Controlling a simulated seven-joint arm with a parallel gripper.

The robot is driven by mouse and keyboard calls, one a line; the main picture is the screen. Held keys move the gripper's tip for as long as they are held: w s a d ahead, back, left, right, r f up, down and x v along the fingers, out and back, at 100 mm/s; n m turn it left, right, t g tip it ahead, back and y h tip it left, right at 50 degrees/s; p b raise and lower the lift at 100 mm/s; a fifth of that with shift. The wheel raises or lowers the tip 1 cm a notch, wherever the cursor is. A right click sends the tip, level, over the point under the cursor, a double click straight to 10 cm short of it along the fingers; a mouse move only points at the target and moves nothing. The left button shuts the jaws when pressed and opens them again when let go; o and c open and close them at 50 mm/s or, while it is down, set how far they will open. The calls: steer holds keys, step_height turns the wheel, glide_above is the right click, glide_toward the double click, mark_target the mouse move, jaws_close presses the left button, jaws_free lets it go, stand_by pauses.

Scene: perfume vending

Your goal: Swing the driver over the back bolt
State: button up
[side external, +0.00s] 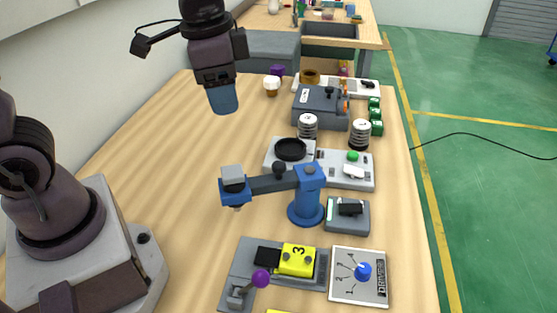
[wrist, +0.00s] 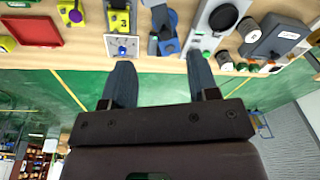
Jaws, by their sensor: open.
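The driver is a blue post (side external: 308,192) with a dark grey arm (side external: 272,184) reaching left to a blue and grey head (side external: 235,183). The head hangs over bare table. It shows partly in the wrist view (wrist: 166,44). A yellow block marked 3 (side external: 297,260) sits in a grey fixture (side external: 241,259) in front, with two small round grey spots on top that may be bolts; I cannot tell which is the back one. A panel marked DRIVER (side external: 343,290) has a blue knob (side external: 363,271). My gripper (side external: 223,100) is open and empty, high above the table behind the driver; its fingers show in the wrist view (wrist: 160,82).
A red tray (wrist: 35,31) shows in the wrist view. The left table is clear.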

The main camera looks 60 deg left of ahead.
mark_target(279, 164)
steer(key=w+d+f+m+g, duration=0.25)
steer(key=w+m, duration=0.55)
steer(key=m, duration=0.5)
steer(key=shift+t, duration=0.45)
step_height(279, 164, down, 14)
steer(key=shift+w+r, duration=0.1)
steer(key=shift+r, duration=0.1)
steer(key=shift+c, duration=0.2)
steer(key=shift+d, duration=0.1)
jaws_close()
